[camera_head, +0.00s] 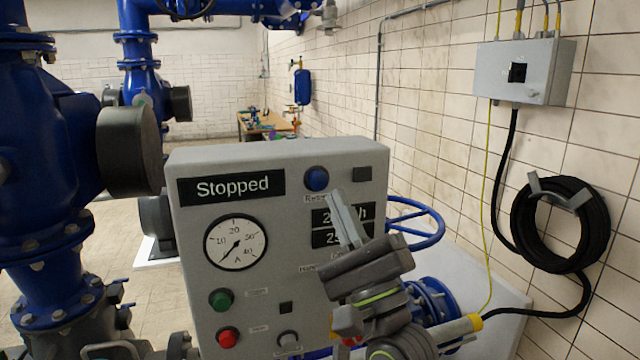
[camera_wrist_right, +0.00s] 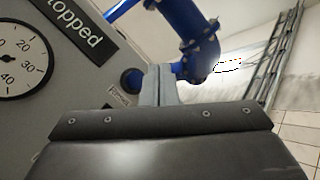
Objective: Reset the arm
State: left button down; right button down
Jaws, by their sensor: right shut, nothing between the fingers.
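My right gripper (camera_head: 340,206) is shut and empty in front of a grey control panel (camera_head: 190,240). Its fingertips are just below a blue button (camera_head: 317,179) labelled "Reset", at the panel's upper right. In the right wrist view the shut fingers (camera_wrist_right: 159,70) point up beside the same blue button (camera_wrist_right: 132,79); I cannot tell whether they touch it. The panel display (camera_head: 232,187) reads "Stopped". The gripper and wrist partly cover the number display (camera_head: 328,217) and the panel's lower right. My left gripper is in neither view.
A round gauge (camera_head: 236,243), a green button (camera_head: 221,299) and a red button (camera_head: 228,337) are on the panel's left. A blue handwheel (camera_head: 432,232) is behind its right side. Blue pipes stand at left; a coiled black hose (camera_head: 590,222) hangs on the right wall.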

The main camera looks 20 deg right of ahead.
dwell(0.4)
